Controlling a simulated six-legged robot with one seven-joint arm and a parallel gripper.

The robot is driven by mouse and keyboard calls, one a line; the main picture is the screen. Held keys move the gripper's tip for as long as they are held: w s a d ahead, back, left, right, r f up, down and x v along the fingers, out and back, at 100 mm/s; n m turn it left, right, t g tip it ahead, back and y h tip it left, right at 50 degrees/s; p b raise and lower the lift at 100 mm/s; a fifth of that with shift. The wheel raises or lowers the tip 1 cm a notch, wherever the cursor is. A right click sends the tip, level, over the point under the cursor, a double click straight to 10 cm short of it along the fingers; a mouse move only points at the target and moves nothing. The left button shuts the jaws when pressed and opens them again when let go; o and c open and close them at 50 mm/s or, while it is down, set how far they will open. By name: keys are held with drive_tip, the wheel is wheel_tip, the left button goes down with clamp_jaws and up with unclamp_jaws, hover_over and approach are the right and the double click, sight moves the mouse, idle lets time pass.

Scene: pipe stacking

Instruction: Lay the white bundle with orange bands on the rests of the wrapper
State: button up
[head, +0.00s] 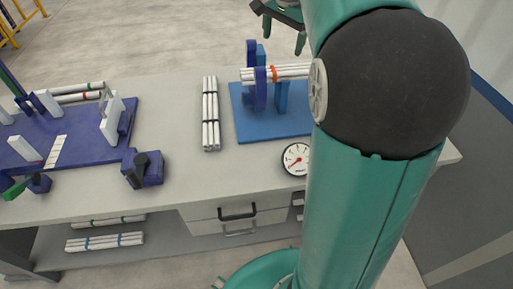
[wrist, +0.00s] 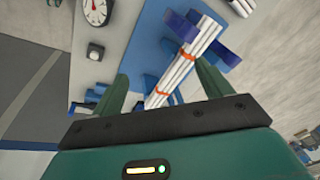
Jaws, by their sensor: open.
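The white bundle with orange bands (head: 290,72) lies across the upright blue supports of a blue stand (head: 257,126) on the table. In the wrist view the same bundle (wrist: 190,62) runs at a slant across the blue plate, with two orange bands showing. My gripper (head: 283,32) is open and above the stand, apart from the bundle; in the wrist view its fingers (wrist: 163,78) spread to either side of part of the bundle. My arm hides the right end of the bundle in the head view. Which fixture is the wrapper, I cannot tell for sure.
A black-banded white bundle (head: 211,115) lies left of the stand. A round gauge (head: 296,158) sits near the front edge. More bundles (head: 105,241) lie on the lower shelf.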

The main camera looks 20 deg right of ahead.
drive_tip(key=s+a+f+n+t, duration=0.1)
drive_tip(key=s+a+f+n, duration=0.2)
drive_tip(key=s+a, duration=0.3)
drive_tip(key=s+a+f+n+t, duration=0.1)
drive_tip(key=s+a+f+n, duration=0.2)
drive_tip(key=s, duration=0.6)
drive_tip(key=s+a+f+n+t, duration=0.1)
drive_tip(key=s+a+f+n, duration=0.2)
drive_tip(key=s+a+n, duration=0.3)
drive_tip(key=s+a, duration=0.2)
drive_tip(key=shift+s+a+f+n+y, duration=0.25)
drive_tip(key=shift+a+n+y, duration=0.05)
drive_tip(key=shift+a+y, duration=0.1)
